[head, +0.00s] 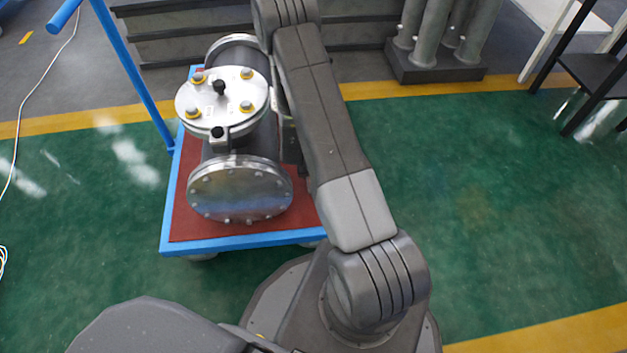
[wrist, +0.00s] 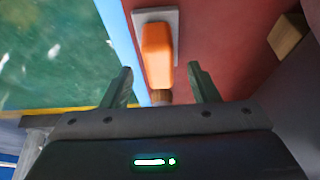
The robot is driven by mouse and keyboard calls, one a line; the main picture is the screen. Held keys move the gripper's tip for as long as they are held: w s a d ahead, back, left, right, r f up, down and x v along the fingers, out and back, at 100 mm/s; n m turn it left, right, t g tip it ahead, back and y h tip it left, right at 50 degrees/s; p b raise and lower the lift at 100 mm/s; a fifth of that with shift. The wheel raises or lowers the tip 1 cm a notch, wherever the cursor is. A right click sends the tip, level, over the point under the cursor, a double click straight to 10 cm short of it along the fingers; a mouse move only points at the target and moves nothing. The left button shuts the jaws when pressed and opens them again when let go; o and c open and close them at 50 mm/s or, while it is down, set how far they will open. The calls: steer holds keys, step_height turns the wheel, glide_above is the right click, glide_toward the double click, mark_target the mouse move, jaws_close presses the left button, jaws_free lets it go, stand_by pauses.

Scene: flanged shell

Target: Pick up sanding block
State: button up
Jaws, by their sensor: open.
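An orange grip on a flat grey base, which looks like the sanding block (wrist: 157,45), lies on the red deck near its blue edge in the wrist view. A small brown end shows at its lower side, partly hidden by my gripper. My gripper (wrist: 160,69) is open, with one finger on each side of the orange part and a gap showing on both sides. It holds nothing. In the head view the gripper and the block are hidden behind my arm and the metal shell.
A tan block (wrist: 288,36) lies on the red deck to the right. The flanged metal shell (head: 240,190) stands on the blue-framed trolley (head: 240,242), whose blue handle (head: 131,73) rises at left. Grey pipes (head: 428,35) stand behind.

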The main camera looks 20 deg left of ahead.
steer(key=b+x, duration=0.1)
steer(key=x, duration=0.2)
steer(key=shift+f, duration=0.45)
steer(key=c, duration=0.8)
steer(key=shift+r, duration=0.1)
steer(key=shift+w+d+r+p, duration=0.1)
steer(key=shift+d+r+p, duration=0.05)
steer(key=shift+r+p, duration=0.25)
step_height(320, 180, up, 7)
steer(key=p, duration=0.4)
steer(key=shift+f, duration=0.1)
steer(key=w+d, duration=0.5)
steer(key=d, duration=0.3)
steer(key=w+d, duration=0.5)
steer(key=d, duration=0.3)
steer(key=shift+d+f+b, duration=0.3)
steer(key=shift+d+b, duration=0.1)
steer(key=shift+b, duration=0.05)
steer(key=shift+w, duration=0.1)
